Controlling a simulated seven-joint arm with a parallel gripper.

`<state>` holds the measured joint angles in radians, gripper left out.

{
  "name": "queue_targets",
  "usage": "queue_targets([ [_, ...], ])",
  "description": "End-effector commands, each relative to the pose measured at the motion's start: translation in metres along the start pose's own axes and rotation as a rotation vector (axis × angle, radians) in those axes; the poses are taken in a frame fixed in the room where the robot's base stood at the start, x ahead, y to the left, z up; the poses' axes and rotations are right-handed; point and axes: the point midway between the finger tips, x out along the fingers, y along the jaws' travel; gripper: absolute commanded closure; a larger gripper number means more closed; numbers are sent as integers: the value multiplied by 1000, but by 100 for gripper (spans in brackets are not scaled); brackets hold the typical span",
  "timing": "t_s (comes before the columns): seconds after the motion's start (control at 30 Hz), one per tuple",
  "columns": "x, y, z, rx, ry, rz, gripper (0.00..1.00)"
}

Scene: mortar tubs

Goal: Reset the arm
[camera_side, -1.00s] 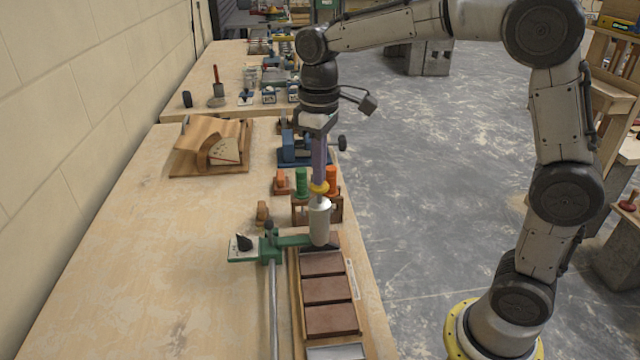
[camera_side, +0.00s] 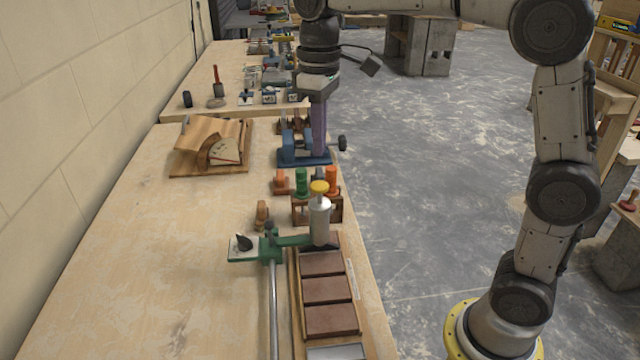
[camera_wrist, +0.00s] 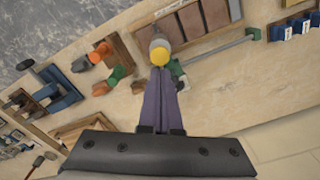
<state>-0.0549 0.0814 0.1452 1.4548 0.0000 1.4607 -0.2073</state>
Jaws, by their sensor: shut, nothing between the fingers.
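My gripper (camera_side: 318,152) hangs above the workbench in the side view, its purple fingers pointing down. It is shut and empty, raised clear of the silver cylinder with a yellow top (camera_side: 320,215). In the wrist view the closed purple fingers (camera_wrist: 160,85) reach toward the yellow top (camera_wrist: 160,56), which stands beyond their tips. The cylinder stands upright at the far end of a wooden tray (camera_side: 297,290) that holds brown blocks (camera_side: 327,290).
A green clamp (camera_side: 270,250) on a long metal bar lies beside the cylinder. A wooden rack (camera_side: 330,214) with green and orange-topped items stands behind it. A blue tool (camera_side: 298,150) sits farther back. A curved wooden piece (camera_side: 205,140) lies left. The bench's left front is clear.

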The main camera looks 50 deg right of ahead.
Motion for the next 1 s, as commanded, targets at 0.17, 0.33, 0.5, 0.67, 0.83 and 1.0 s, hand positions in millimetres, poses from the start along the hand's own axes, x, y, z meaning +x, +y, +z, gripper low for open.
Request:
queue_targets([
  [0.17, -8, 0, 0, 0, 0, 0, 100],
  [0.33, -8, 0, 0, 0, 0, 0, 100],
  [0.5, -15, 0, 3, 3, 19, 4, 100],
  [0.67, -44, -3, 35, 12, 89, 19, 100],
  [0.83, -51, -13, 97, 45, 186, 40, 100],
  [1.0, -30, -23, 154, 100, 298, 60, 100],
])
